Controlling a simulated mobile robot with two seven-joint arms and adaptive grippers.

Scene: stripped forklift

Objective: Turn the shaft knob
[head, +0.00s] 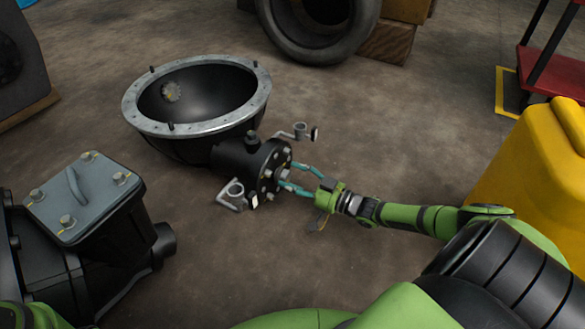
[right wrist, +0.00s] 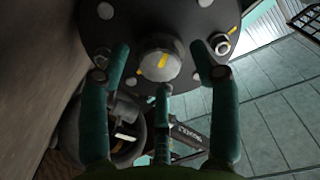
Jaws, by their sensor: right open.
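The shaft knob (right wrist: 158,62) is a grey round-ended piece with a yellow stripe, at the centre of a dark bolted flange (right wrist: 196,18) in the right wrist view. In the head view the knob (head: 285,174) shows small on the end of the black housing (head: 237,160) attached to the bowl. My right gripper (head: 296,178) is open, with its teal fingers spread around the knob. In the right wrist view its fingers stand left, right and below the knob, with gaps visible between fingers and knob. My left gripper is not in view.
A black bowl with a grey flanged rim (head: 140,122) lies behind the housing. Bent grey pipes (head: 231,195) stick out beside the flange. A dark gearbox (head: 90,215) stands at left, a yellow container (head: 530,160) at right. A tyre (head: 315,35) lies behind.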

